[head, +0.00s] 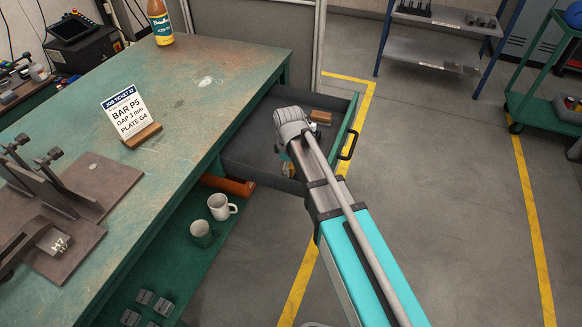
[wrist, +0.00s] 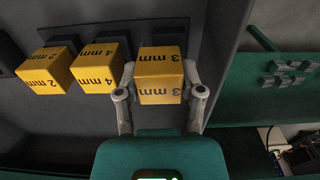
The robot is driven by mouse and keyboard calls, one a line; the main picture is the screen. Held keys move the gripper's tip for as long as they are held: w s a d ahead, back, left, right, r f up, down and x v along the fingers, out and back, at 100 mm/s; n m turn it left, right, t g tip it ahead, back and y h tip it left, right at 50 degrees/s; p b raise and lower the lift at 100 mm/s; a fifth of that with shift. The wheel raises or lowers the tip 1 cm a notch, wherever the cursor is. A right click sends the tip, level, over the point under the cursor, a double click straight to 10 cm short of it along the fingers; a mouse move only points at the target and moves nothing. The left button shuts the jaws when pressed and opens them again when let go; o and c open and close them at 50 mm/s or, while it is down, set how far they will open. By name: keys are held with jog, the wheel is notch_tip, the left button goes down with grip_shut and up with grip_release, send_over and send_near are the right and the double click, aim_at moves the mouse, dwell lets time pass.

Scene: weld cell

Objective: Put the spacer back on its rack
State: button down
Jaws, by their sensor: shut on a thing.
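In the wrist view my gripper (wrist: 160,84) is shut on a yellow spacer block marked 3 mm (wrist: 160,72), with one finger on each side. The block is in line with two other yellow blocks to its left, marked 4 mm (wrist: 97,68) and 2 mm (wrist: 45,72). Dark rack pieces (wrist: 112,42) show behind the row, inside a grey drawer. I cannot tell whether the 3 mm block is resting on the rack or just above it. In the head view my arm reaches into the open drawer (head: 255,150) and hides most of the gripper and the blocks.
The green workbench (head: 215,95) is left of the drawer, with a job ticket (head: 125,110) reading BAR P5, GAP 3 mm, PLATE G4. Two mugs (head: 220,207) stand on the lower shelf. A brown block (head: 321,117) lies at the drawer's far end.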

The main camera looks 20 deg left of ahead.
jog(key=shift+f+b, duration=0.3)
jog(key=shift+f, duration=0.2)
jog(key=shift+f+b, duration=0.35)
dwell(0.7)
jog(key=shift+c, duration=0.6)
grip_release()
jog(key=shift+r, duration=0.15)
